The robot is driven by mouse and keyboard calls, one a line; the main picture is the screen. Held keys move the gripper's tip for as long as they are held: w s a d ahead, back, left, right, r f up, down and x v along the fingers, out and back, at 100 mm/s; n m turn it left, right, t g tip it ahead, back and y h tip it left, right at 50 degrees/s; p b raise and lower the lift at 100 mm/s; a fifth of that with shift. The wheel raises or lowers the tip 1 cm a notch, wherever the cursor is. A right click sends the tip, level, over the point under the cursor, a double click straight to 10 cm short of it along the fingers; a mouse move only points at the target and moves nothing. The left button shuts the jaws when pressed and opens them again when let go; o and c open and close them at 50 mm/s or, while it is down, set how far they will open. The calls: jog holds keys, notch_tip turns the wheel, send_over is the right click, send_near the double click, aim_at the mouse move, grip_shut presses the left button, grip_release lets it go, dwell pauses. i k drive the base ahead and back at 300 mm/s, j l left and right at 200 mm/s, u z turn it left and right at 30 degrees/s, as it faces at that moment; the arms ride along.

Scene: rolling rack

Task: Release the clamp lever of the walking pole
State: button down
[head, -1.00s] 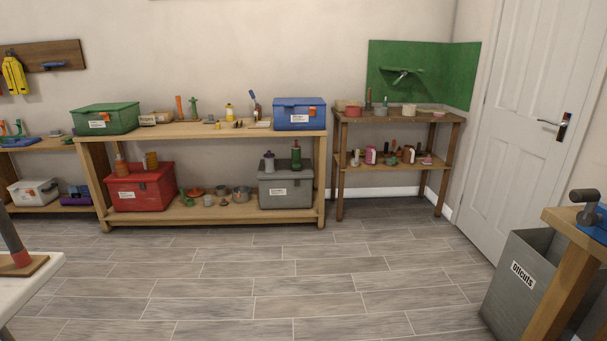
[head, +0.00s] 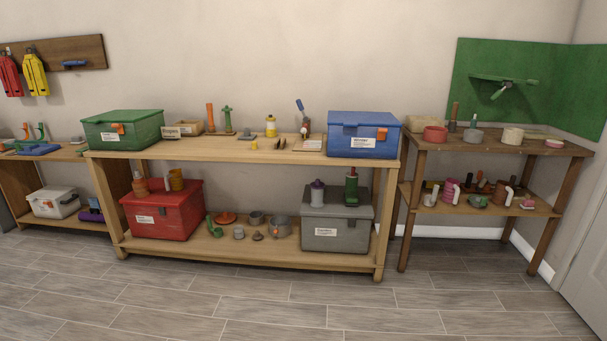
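I cannot make out a walking pole for certain in this view. On the green wall panel (head: 480,65) at the back right, a thin green bar with a small angled lever-like part (head: 502,90) is mounted; what it is, I cannot tell. A small upright piece with a blue handle (head: 300,106) stands on the long wooden bench (head: 225,152), left of the blue box. My gripper is not in view.
The long bench holds a green box (head: 124,136) and a blue box (head: 365,122); red (head: 160,214) and grey (head: 336,208) boxes sit below. A smaller wooden rack (head: 495,142) with pots and mugs stands right. The grey plank floor (head: 270,308) in front is clear.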

aim_at(301, 106)
jog(key=i+j+u, duration=0.1)
jog(key=i+u, duration=0.2)
jog(key=i, duration=0.65)
jog(key=i+l+u, duration=0.1)
jog(key=i+u, duration=0.15)
jog(key=i, duration=0.7)
jog(key=i+j+z, duration=0.2)
jog(key=i+z, duration=0.15)
jog(key=i, duration=0.25)
jog(key=i+j+z, duration=0.4)
jog(key=i, duration=0.2)
jog(key=i+j+z, duration=0.35)
jog(key=i+j, duration=0.3)
jog(key=j, duration=0.2)
jog(key=i+j, duration=0.1)
jog(key=j, duration=0.2)
jog(key=i+j+z, duration=0.1)
jog(key=j, duration=0.25)
jog(key=i, duration=0.05)
